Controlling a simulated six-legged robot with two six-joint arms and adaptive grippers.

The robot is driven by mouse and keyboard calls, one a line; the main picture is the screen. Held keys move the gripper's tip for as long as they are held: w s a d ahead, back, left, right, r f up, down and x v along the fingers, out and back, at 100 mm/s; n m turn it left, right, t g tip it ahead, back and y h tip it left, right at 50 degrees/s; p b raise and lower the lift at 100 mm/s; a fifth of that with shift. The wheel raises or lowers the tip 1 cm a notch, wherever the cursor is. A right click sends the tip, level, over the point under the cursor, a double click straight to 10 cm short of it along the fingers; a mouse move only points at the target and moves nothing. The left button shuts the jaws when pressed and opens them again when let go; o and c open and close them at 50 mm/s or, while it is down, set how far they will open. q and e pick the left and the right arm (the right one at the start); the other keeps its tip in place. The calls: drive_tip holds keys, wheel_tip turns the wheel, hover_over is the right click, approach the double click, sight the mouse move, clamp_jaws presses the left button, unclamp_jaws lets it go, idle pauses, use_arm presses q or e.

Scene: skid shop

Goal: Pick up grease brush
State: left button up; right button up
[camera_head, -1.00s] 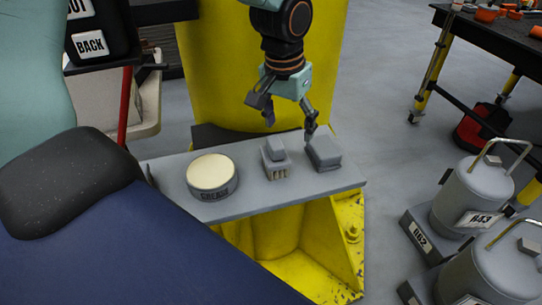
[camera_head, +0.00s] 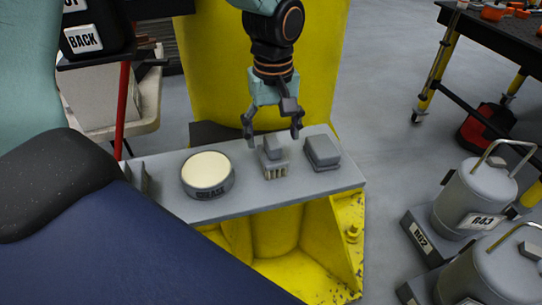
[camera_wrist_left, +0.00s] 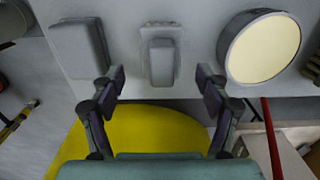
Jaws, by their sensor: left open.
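The grease brush (camera_head: 274,168) is a small grey block with pale bristles on its front and a raised grip on top. It sits on the grey shelf (camera_head: 225,207), between the round grease tin and a grey block. My left gripper (camera_head: 272,137) is open and empty, pointing down just above and behind the brush, with one finger to each side. In the left wrist view the brush (camera_wrist_left: 160,62) lies ahead of the gap between the open fingers (camera_wrist_left: 160,82), apart from both. My right gripper is not in view.
The grease tin (camera_head: 208,172), with a cream top, stands left of the brush, and the grey block (camera_head: 322,153) stands close on its right. A yellow column (camera_head: 215,70) rises behind the shelf. Grey canisters (camera_head: 474,192) stand at right.

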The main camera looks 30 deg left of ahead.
sight(272, 157)
use_arm(q)
drive_tip(key=f, duration=0.1)
drive_tip(key=f+b, duration=0.1)
drive_tip(key=f, duration=0.3)
drive_tip(key=shift+s+d+f, duration=0.25)
drive_tip(key=shift+s, duration=0.05)
drive_tip(key=shift+a+f+b, duration=0.15)
drive_tip(key=shift+f+b, duration=0.15)
drive_tip(key=shift+f, duration=0.15)
drive_tip(key=shift+r, duration=0.1)
drive_tip(key=shift+c, duration=0.5)
drive_tip(key=c, duration=1)
drive_tip(key=shift+c, duration=1.1)
